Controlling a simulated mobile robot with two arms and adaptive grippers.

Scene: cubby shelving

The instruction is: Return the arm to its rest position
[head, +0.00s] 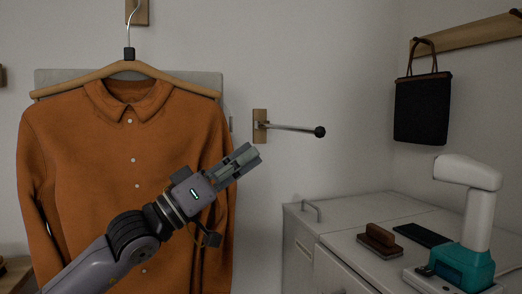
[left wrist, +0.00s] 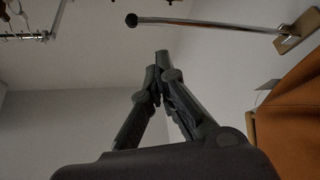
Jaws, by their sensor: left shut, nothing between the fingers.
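My left gripper (head: 246,158) is raised in front of the right side of an orange shirt (head: 108,160) in the head view. Its fingers point up and to the right. In the left wrist view the fingers (left wrist: 161,58) are closed together with nothing between them. The shirt hangs on a wooden hanger (head: 160,75) and also shows at the right of the left wrist view (left wrist: 290,125). My right gripper is in neither view.
A wall rod (head: 290,128) with a dark ball end juts out right of the gripper. A light cabinet (head: 345,217) at the right holds a brown brush (head: 380,238), a dark flat item (head: 423,234) and a teal and white device (head: 463,264). A black bag (head: 422,108) hangs above.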

